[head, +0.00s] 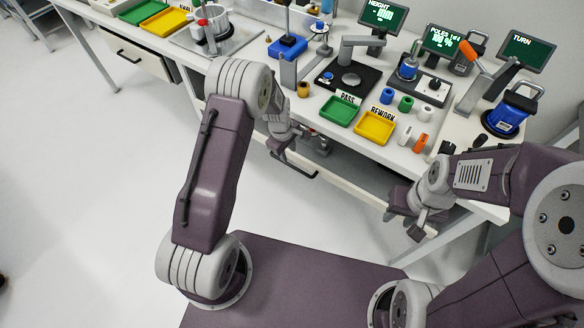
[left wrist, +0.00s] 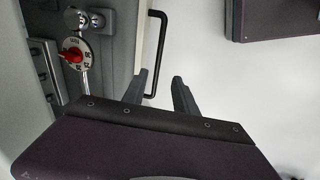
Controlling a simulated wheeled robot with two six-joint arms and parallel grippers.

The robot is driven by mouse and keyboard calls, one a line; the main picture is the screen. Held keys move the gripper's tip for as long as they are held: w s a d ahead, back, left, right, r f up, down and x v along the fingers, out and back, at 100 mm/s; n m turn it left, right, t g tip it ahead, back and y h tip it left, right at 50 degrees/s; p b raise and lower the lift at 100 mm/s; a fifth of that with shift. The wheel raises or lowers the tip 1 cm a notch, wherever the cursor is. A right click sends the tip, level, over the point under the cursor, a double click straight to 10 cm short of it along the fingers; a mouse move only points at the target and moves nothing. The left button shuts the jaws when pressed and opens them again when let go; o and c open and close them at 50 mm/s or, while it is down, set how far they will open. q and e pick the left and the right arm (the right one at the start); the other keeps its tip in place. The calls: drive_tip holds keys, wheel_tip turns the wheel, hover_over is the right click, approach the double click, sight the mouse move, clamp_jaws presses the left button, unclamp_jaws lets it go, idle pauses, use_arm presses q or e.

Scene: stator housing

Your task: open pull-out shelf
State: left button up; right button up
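The pull-out shelf (head: 345,190) is under the workbench, with a pale front edge and a black bar handle. In the left wrist view the handle (left wrist: 157,45) stands off the pale front (left wrist: 140,38). My left gripper (head: 281,153) is at the shelf front by the handle. In the left wrist view its two fingers (left wrist: 159,85) are apart, and the handle's near end shows between or just beyond them. I cannot tell whether they touch it. How far the shelf is out is unclear. My right gripper (head: 418,226) hangs near the bench's right front; its fingers are unclear.
A red-knobbed dial (left wrist: 74,56) sits on the grey surface behind the shelf front. The bench top (head: 290,110) above carries a green tray (head: 338,111), a yellow tray (head: 374,127) and several devices. A drawer (head: 130,52) is at left. The floor in front is clear.

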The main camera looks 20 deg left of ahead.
sight(291, 165)
use_arm(q)
drive_tip(key=shift+n, duration=0.5)
drive_tip(key=f, duration=0.3)
drive_tip(key=w+f+b, duration=0.1)
drive_tip(key=f, duration=0.3)
drive_tip(key=w+f, duration=0.1)
drive_tip(key=f, duration=0.2)
drive_tip(key=shift+w+d+f, duration=0.2)
drive_tip(key=shift+f, duration=0.2)
clamp_jaws()
idle(0.4)
